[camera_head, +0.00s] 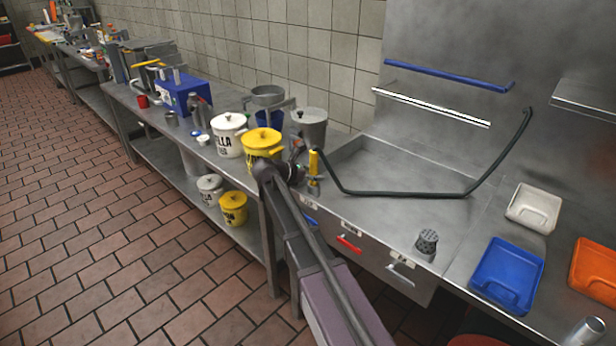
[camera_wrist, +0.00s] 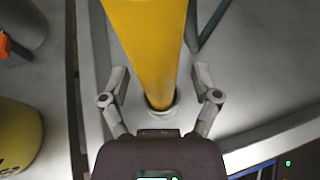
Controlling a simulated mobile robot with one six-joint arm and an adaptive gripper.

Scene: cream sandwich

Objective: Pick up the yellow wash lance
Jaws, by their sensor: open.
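The yellow wash lance (camera_head: 313,165) stands upright at the left end of the steel sink counter in the head view, with a dark hose by its base. In the wrist view the lance (camera_wrist: 152,45) is large and runs from the top edge down to a pale round collar. My gripper (camera_wrist: 160,75) is open, with one finger on each side of the lance. Gaps show between the fingers and the lance, so it is not held. In the head view my gripper (camera_head: 300,160) is small beside the lance and partly hidden by my arm.
A yellow lidded pot (camera_head: 262,146) and a grey lidded pot (camera_head: 310,126) stand close to the lance on the left. The dark hose (camera_head: 410,193) crosses the steel counter.

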